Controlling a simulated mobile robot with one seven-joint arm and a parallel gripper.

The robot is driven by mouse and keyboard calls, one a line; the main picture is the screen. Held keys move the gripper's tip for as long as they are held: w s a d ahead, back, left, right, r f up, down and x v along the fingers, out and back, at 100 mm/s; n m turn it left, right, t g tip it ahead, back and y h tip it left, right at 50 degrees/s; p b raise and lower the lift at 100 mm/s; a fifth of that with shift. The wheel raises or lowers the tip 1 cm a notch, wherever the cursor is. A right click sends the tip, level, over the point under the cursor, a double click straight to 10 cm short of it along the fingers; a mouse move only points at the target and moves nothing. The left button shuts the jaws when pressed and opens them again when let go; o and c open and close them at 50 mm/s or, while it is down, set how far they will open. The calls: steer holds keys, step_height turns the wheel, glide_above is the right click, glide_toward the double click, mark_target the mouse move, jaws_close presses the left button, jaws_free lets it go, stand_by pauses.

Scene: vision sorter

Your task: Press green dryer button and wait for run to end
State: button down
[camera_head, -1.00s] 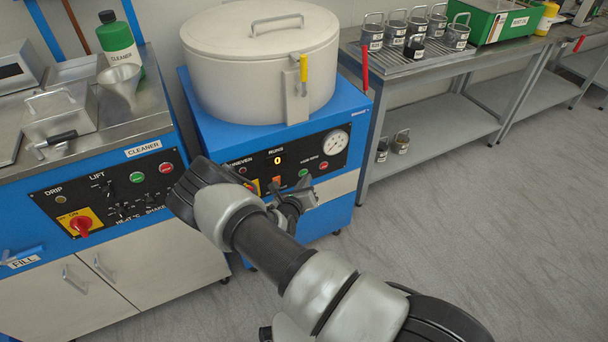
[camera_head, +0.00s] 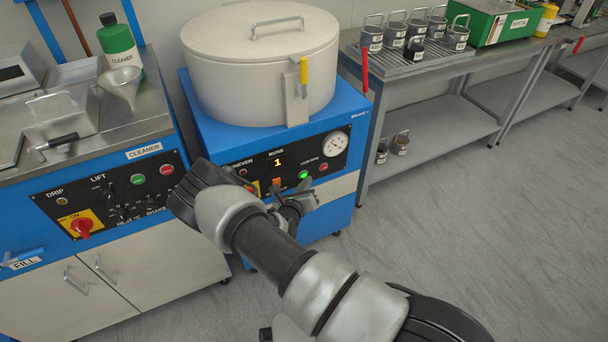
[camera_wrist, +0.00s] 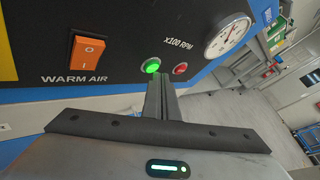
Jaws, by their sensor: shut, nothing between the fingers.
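The dryer is a blue cabinet (camera_head: 225,125) with a round light-grey lidded drum (camera_head: 262,75) on top and a black front panel. Its green button (camera_wrist: 151,65) is lit bright in the wrist view, and it also glows in the head view (camera_head: 303,175). The RUNS display (camera_head: 278,162) reads 1. My gripper (camera_wrist: 160,78) is shut and empty, its fingertips at the green button's lower right edge; whether they touch it I cannot tell. In the head view my arm partly hides the panel.
A red button (camera_wrist: 180,69), an orange WARM AIR switch (camera_wrist: 86,54) and a dial gauge (camera_wrist: 227,36) are close by. The CLEANER unit (camera_head: 100,195) stands left. A metal table (camera_head: 430,95) with several labelled pots stands right. The floor in front is clear.

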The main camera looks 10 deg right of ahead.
steer(key=shift+s+d, duration=0.1)
steer(key=shift+s, duration=0.25)
steer(key=shift+s+d+p, duration=0.25)
steer(key=shift+s+p, duration=0.25)
steer(key=shift+s, duration=0.3)
steer(key=shift+s+d+p, duration=0.3)
steer(key=shift+s+p, duration=0.25)
steer(key=shift+s, duration=0.25)
steer(key=shift+s+d+p, duration=0.25)
steer(key=shift+s+p, duration=0.25)
steer(key=shift+s, duration=0.3)
